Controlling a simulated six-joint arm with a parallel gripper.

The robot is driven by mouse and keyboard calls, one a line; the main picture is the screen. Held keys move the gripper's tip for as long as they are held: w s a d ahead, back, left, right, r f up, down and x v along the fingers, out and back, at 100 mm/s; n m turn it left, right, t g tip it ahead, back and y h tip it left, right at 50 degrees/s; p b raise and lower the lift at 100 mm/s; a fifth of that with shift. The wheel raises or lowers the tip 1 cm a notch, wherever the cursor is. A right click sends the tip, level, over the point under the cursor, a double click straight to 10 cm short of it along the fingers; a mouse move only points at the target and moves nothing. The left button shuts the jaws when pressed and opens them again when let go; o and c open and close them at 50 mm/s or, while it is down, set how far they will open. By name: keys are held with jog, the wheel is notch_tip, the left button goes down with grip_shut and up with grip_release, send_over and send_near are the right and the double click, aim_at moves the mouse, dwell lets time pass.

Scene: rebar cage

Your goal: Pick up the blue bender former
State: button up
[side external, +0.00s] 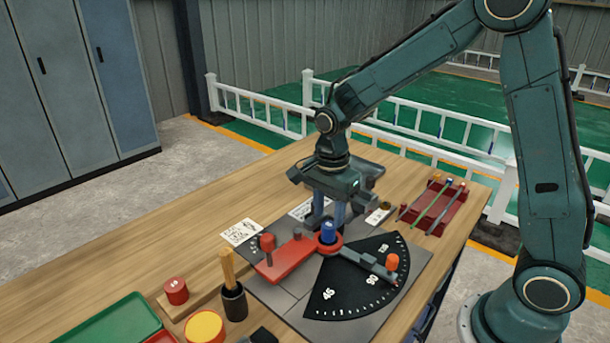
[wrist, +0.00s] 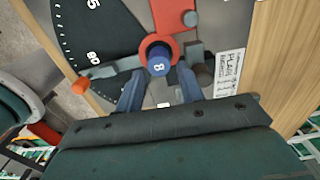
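The blue bender former (side external: 328,232) is a short cylinder with a pale number on top. It stands upright in a red ring (side external: 337,247) at the pivot of the bender. In the wrist view the former (wrist: 158,65) shows just ahead of and between my fingertips. My gripper (side external: 329,216) points down right above the former. Its two blue-grey fingers (wrist: 160,80) are apart, one toward each side of the former, with gaps visible. The gripper looks open and empty. Exact fingertip height against the former is hard to tell.
A red arm (side external: 285,260) with a knob and a grey lever with an orange knob (side external: 392,261) adjoin the pivot, over a black angle dial (side external: 350,290). A red former (side external: 176,290), a yellow-topped one (side external: 204,326) and a rod rack (side external: 437,205) stand farther off.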

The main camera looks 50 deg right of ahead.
aim_at(329, 225)
jog(key=shift+s+f, duration=0.1)
jog(key=shift+f, duration=2.2)
grip_shut()
